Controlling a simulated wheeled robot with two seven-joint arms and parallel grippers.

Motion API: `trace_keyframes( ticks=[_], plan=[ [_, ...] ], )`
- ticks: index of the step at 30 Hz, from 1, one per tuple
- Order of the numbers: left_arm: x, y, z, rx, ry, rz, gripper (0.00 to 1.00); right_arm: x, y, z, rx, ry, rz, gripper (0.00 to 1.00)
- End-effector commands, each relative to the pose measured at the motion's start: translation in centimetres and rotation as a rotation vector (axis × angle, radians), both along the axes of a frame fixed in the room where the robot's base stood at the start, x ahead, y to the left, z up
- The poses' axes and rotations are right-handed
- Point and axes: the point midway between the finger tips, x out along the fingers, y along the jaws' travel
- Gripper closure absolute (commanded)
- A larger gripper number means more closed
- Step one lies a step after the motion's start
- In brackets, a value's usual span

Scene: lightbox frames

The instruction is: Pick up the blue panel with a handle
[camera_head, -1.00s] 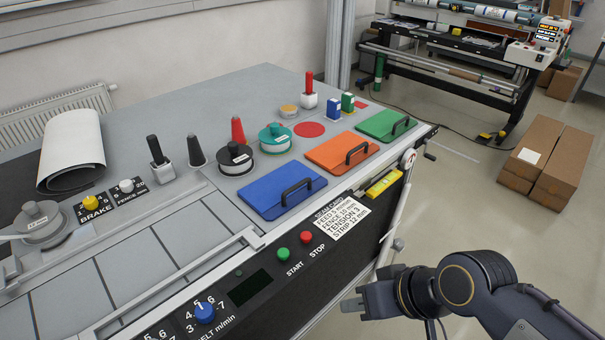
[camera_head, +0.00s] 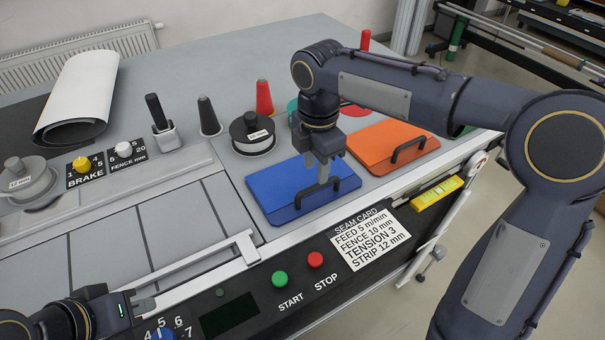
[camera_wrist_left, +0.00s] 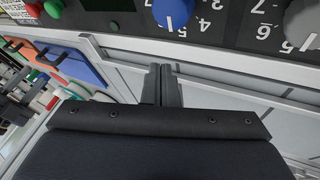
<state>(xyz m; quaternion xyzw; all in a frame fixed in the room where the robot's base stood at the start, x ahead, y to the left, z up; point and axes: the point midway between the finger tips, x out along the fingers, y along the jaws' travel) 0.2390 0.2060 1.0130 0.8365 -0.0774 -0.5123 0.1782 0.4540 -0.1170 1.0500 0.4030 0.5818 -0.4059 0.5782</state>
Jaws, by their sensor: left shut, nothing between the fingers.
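The blue panel (camera_head: 268,190) lies flat on the table, with a dark bar handle (camera_head: 304,197) along its near side. My right gripper (camera_head: 323,180) points down at the handle from above, its fingertips overlapping the handle's right part in the head view. Whether the fingers are closed around the bar cannot be made out. My left gripper (camera_head: 146,303) is shut and empty above the front control strip, well left of the panel. Its closed fingers show in the left wrist view (camera_wrist_left: 161,85), where the blue panel (camera_wrist_left: 77,64) appears at the upper left.
An orange panel (camera_head: 368,150) with its own handle lies to the right of the blue one. A black spool (camera_head: 253,137) stands behind the blue panel. Green START (camera_head: 279,279) and red STOP (camera_head: 315,260) buttons and a seam card (camera_head: 369,238) are in front.

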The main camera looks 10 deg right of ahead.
Motion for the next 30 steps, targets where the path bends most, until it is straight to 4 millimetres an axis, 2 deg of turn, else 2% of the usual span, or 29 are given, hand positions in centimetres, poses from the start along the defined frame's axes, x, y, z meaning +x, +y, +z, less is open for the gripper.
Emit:
trace_keyframes(
  ticks=[15, 23, 25, 30],
  plan=[
    [0.0, 0.0, 0.3, 0.0, -0.001, 0.0, 1.0, 0.5, -0.8, -6.5, 0.0, 0.001, -0.003, 0.67],
    [0.0, 0.0, 0.3, 0.0, -0.001, 0.0, 1.0, 0.5, -0.8, -6.9, 0.0, -0.001, -0.004, 0.67],
    [0.0, 0.0, 0.3, 0.0, -0.001, 0.0, 1.0, 0.5, -0.8, -6.9, 0.0, -0.001, -0.004, 0.72],
    [0.0, 0.0, 0.3, 0.0, -0.001, 0.0, 1.0, 0.5, -0.8, -6.9, 0.0, -0.001, -0.005, 0.94]
  ],
)
